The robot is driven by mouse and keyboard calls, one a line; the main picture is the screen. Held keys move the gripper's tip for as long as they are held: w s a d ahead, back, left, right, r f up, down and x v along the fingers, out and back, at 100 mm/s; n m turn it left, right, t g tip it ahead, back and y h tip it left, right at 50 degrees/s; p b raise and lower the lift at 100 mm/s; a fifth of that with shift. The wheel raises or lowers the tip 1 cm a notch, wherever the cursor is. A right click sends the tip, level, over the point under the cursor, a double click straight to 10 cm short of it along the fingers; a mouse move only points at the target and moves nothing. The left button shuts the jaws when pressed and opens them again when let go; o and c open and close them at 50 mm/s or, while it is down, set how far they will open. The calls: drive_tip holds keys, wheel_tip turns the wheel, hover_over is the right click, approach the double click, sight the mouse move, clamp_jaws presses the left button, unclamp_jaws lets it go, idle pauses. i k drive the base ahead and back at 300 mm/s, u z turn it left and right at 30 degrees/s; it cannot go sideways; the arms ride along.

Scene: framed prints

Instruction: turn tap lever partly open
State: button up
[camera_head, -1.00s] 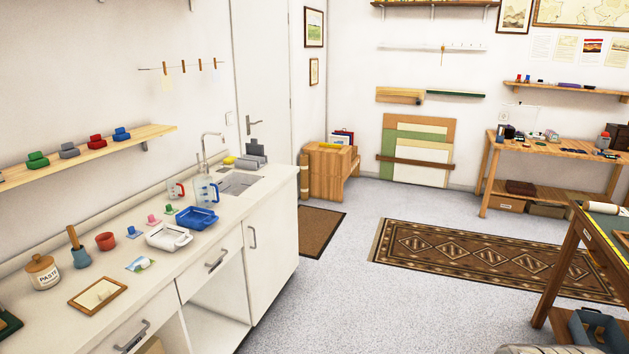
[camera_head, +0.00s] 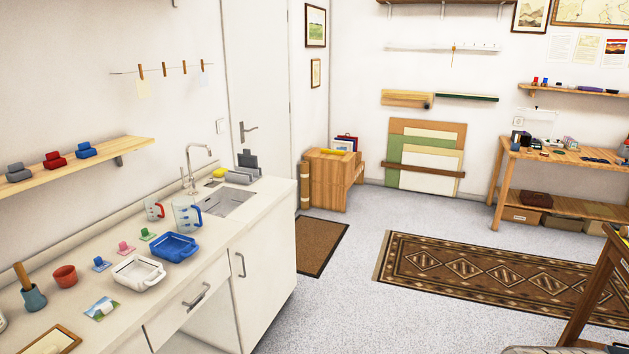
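The tap (camera_head: 198,167) stands at the back edge of the sink (camera_head: 232,203), near the far end of the white counter. Its spout is a thin metal arch that curves to the right. The lever is too small to make out clearly, and I cannot tell its position. My gripper is not in the view.
On the counter are measuring jugs (camera_head: 186,214), a blue tray (camera_head: 175,247), a white tray (camera_head: 139,272) and a terracotta pot (camera_head: 65,276). The floor (camera_head: 325,302) before the cabinets is clear. A patterned rug (camera_head: 480,270) lies right.

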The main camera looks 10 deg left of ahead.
sight(183, 186)
drive_tip(key=i, duration=2.6)
drive_tip(key=u, duration=2.55)
